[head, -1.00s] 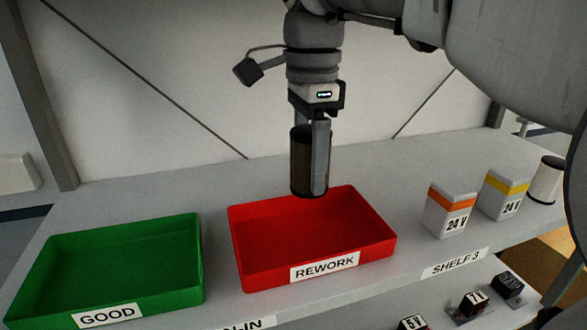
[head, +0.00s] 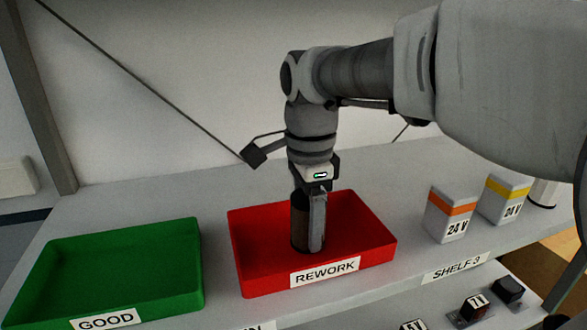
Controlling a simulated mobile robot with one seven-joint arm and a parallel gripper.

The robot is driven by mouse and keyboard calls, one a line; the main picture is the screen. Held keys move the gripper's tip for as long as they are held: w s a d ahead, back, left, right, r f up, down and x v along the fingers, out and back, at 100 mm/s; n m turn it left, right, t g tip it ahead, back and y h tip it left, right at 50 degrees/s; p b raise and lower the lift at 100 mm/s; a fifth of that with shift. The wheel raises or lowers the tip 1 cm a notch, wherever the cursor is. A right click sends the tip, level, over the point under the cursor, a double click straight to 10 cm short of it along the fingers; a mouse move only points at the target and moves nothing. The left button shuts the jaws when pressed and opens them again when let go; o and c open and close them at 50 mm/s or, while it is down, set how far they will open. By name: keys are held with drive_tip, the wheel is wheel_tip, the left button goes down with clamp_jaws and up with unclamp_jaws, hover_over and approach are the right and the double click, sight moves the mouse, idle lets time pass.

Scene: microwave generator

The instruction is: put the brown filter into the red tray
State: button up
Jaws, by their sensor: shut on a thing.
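The red tray (head: 250,272), labelled REWORK, stands on the shelf in the middle of the head view. My gripper (head: 312,243) points down inside the tray's outline and is shut on the brown filter (head: 299,228), an upright dark brown cylinder. The filter's lower end is below the level of the tray's rim, near the tray floor. I cannot tell whether it touches the floor. The finger hides part of the filter's right side.
A green tray (head: 60,303) labelled GOOD stands to the left. Two 24 V boxes, one orange-banded (head: 451,214) and one yellow-banded (head: 504,197), stand to the right, with a white cylinder (head: 543,192) beside them. Small dark parts sit on a lower shelf in front.

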drive_tip(key=shift+f, duration=0.1)
drive_tip(key=o, duration=1.6)
drive_tip(key=shift+c, duration=0.2)
drive_tip(key=shift+r, duration=3.9)
